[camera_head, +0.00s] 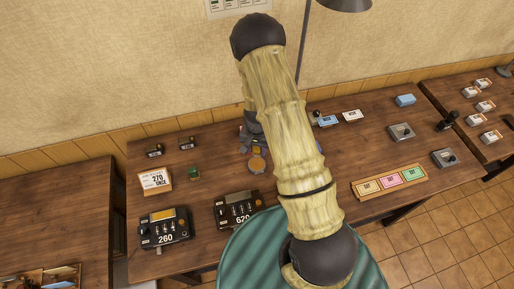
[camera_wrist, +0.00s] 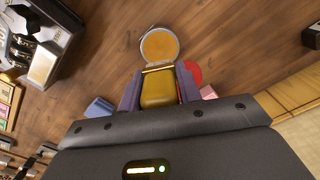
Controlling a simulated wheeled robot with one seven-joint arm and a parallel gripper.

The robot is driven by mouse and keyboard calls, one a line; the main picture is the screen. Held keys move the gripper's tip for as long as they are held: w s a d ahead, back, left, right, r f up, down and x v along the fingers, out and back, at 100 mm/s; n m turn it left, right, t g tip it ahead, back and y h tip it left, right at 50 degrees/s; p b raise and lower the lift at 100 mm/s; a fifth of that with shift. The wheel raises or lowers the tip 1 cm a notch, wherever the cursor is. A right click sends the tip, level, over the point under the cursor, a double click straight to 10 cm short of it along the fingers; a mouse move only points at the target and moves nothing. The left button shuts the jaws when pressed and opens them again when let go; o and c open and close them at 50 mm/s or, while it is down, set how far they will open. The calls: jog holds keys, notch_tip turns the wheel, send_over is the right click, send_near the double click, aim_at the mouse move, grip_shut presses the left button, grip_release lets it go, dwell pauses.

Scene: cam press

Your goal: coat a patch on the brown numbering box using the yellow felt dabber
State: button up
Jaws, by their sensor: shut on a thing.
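My gripper (camera_wrist: 160,88) is shut on the yellow felt dabber (camera_wrist: 158,89). In the wrist view the dabber points toward a round tin (camera_wrist: 146,57) with an amber surface; whether they touch I cannot tell. The tin (camera_head: 257,167) also shows in the head view, below the dabber (camera_head: 257,150). Two dark numbering boxes stand at the front left: one reads 260 (camera_head: 165,237), the other reads 620 (camera_head: 237,213). I cannot tell which is the brown one. A numbering box (camera_wrist: 22,35) with a pale tan pad (camera_wrist: 43,66) shows in the wrist view.
A 270 sign block (camera_head: 155,181) and a small green block (camera_head: 194,174) lie left of the tin. A tray with coloured cards (camera_head: 390,182) is on the right. A green round seat (camera_head: 240,255) stands at the table's front. My arm hides the table's middle.

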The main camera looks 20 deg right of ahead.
jog(key=b, duration=0.3)
send_over(257, 164)
jog(key=shift+w+a+f, duration=0.1)
jog(key=shift+w+f, duration=0.05)
jog(key=shift+f, duration=2.4)
jog(key=shift+f+b, duration=0.35)
jog(key=shift+b, duration=0.1)
jog(key=shift+f, duration=0.1)
jog(key=shift+s, duration=0.2)
jog(key=shift+w, duration=0.1)
jog(key=shift+f+b, duration=0.5)
jog(key=shift+f, duration=0.05)
